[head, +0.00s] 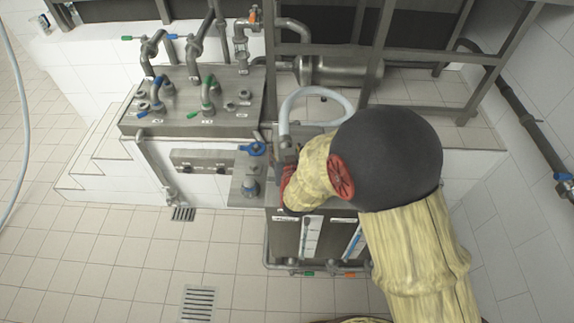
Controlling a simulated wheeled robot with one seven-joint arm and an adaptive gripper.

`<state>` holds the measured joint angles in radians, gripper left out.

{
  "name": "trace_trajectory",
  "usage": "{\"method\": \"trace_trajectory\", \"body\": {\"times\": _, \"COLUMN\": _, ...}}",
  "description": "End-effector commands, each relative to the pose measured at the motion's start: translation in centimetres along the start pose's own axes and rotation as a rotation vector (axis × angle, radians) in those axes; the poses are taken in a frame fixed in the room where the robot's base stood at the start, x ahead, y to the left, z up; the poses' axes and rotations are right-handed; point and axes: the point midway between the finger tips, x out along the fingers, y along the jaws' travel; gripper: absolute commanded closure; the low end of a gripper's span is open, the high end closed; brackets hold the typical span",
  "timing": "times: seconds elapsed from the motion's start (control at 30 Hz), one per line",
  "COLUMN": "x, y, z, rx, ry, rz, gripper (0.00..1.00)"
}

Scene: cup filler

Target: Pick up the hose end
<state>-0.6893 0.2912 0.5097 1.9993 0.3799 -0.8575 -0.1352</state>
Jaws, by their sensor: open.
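A pale, translucent hose (318,92) arches above the steel cabinet (284,238) in the head view. Its left side drops toward my gripper (287,152), and its right side passes behind my dark arm joint. The hose end itself is hard to make out among the grey parts by my gripper. My gripper is small in view and partly hidden by my yellow-sleeved wrist. It is open and close to the lower left part of the hose. I cannot tell whether they touch.
A steel block with pipes and valves (225,126) stands to the left. A blue-handled valve (252,150) is just left of my gripper. Metal frame bars (372,50) rise behind the hose. The tiled floor (110,265) at lower left is clear, with drain grates.

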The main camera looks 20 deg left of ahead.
Motion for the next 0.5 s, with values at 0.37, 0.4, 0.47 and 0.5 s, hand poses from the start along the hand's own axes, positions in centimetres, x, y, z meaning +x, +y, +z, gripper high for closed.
{"method": "trace_trajectory", "body": {"times": 0.37, "x": 2.6, "y": 0.1, "z": 0.1, "rx": 0.001, "ry": -0.001, "rz": 0.000, "gripper": 0.43}}
{"method": "trace_trajectory", "body": {"times": 0.4, "x": 2.6, "y": 0.1, "z": 0.1, "rx": 0.001, "ry": -0.001, "rz": 0.000, "gripper": 0.43}}
{"method": "trace_trajectory", "body": {"times": 0.47, "x": 2.6, "y": 0.1, "z": 0.1, "rx": 0.001, "ry": -0.001, "rz": 0.000, "gripper": 0.43}}
{"method": "trace_trajectory", "body": {"times": 0.5, "x": 2.6, "y": 0.1, "z": 0.1, "rx": 0.001, "ry": -0.001, "rz": 0.000, "gripper": 0.44}}
